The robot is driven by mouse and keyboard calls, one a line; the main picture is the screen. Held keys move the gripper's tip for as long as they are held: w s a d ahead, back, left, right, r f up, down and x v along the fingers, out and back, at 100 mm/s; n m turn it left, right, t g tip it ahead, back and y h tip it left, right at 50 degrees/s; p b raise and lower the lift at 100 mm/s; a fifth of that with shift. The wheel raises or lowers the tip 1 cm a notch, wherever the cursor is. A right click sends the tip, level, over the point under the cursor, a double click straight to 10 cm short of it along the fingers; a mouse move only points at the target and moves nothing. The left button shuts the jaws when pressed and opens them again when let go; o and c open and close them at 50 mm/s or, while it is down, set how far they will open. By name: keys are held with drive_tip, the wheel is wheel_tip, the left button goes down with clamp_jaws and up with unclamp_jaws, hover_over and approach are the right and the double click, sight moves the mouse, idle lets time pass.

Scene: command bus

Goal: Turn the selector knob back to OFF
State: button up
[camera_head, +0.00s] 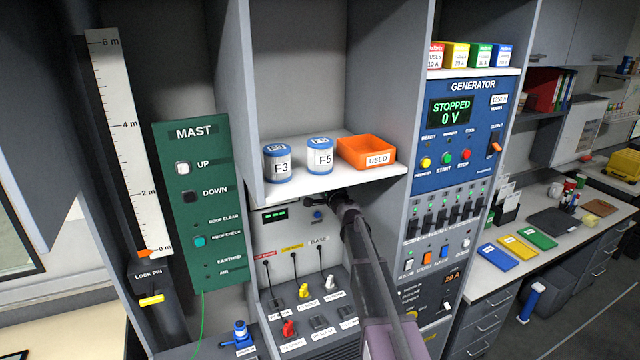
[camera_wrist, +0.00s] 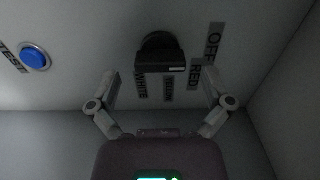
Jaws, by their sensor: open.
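The selector knob (camera_wrist: 160,60) is black and sits on a pale panel in the wrist view. Labels lie around it: OFF (camera_wrist: 214,40), RED (camera_wrist: 195,73), a blurred middle one and WHITE (camera_wrist: 141,85). I cannot tell which label the knob points at. My gripper (camera_wrist: 161,82) is open, with one finger on each side of the knob's lower part. In the head view my gripper (camera_head: 338,203) is at the panel under the shelf, and the knob cannot be made out there.
A blue TEST button (camera_wrist: 34,56) is left of the knob. Just above my gripper, a white shelf (camera_head: 330,187) holds two blue-lidded jars and an orange tray (camera_head: 366,151). Plugs and cables are below. The generator panel (camera_head: 465,135) stands to the right.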

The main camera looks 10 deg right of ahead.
drive_tip(key=v, duration=0.9)
drive_tip(key=shift+s, duration=0.3)
drive_tip(key=s+a+f+n+g+y+b, duration=0.1)
drive_tip(key=s+a+f+n+g+b, duration=0.2)
drive_tip(key=s+a+f+n+g, duration=0.4)
drive_tip(key=s+a+f+n+g+y+b, duration=0.2)
drive_tip(key=s+a+f+n+g+b, duration=0.15)
drive_tip(key=s+f, duration=0.65)
drive_tip(key=s+d+f+n+g+h+b, duration=0.2)
drive_tip(key=s+d+f+g+h, duration=0.1)
drive_tip(key=s+f, duration=0.3)
drive_tip(key=s+d+f+n+g+h+b, duration=0.2)
drive_tip(key=s+f, duration=0.5)
drive_tip(key=s, duration=0.4)
drive_tip(key=d+g+h+b, duration=0.1)
drive_tip(key=d+g+h, duration=0.1)
drive_tip(key=shift+s+d+f+h, duration=0.2)
drive_tip(key=shift+d+f+h, duration=0.05)
drive_tip(key=shift+f+h, duration=0.05)
